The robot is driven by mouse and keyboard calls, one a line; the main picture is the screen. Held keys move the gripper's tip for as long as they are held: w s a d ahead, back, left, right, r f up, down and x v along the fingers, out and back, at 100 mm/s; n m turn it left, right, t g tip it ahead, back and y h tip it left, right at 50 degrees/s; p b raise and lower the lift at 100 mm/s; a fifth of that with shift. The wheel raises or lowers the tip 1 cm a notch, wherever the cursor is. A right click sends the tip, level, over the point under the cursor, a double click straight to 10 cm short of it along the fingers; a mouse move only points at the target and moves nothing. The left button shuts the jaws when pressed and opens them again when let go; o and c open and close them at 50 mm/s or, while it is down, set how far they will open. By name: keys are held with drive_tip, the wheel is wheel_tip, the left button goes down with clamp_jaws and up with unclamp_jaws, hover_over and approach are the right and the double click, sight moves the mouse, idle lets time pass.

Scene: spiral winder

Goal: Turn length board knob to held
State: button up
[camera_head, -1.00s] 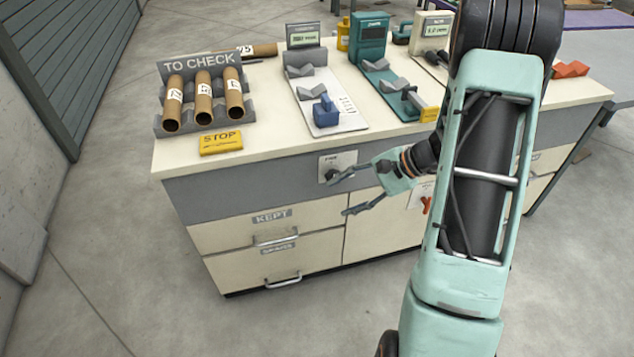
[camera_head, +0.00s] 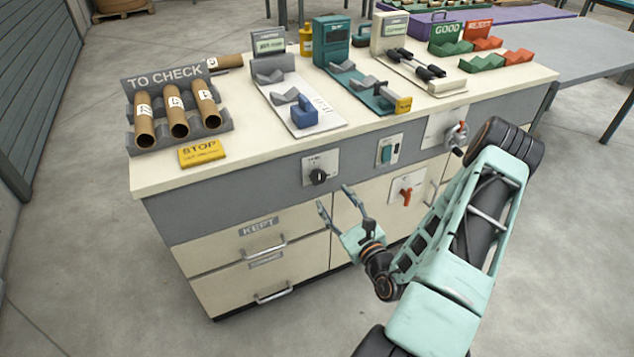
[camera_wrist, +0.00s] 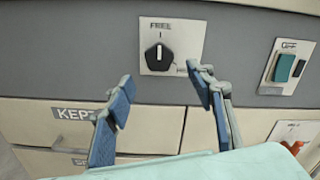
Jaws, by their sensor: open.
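The black knob (camera_head: 318,177) sits on a white plate on the grey front panel of the bench, below the pale board with the blue block. In the wrist view the knob (camera_wrist: 159,58) has its pointer upright, toward the word FREE. A second label at the plate's lower right is partly hidden by a finger and I cannot read it fully. My gripper (camera_head: 334,199) is open and empty, in front of and a little below the knob, not touching it. In the wrist view my gripper's fingers (camera_wrist: 160,80) stand either side below the knob.
A green switch (camera_head: 386,153), a red handle (camera_head: 406,195) and a grey crank (camera_head: 457,136) are right of the knob. Drawer handles (camera_head: 263,249) stick out below left. Cardboard tubes (camera_head: 178,122) and a yellow STOP block (camera_head: 202,152) lie on top.

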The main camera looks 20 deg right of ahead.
sight(320, 179)
drive_tip(key=w, duration=0.9)
drive_tip(key=shift+a+b, duration=0.2)
drive_tip(key=shift+b, duration=0.15)
drive_tip(key=shift+c, duration=0.6)
drive_tip(key=c, duration=1.1)
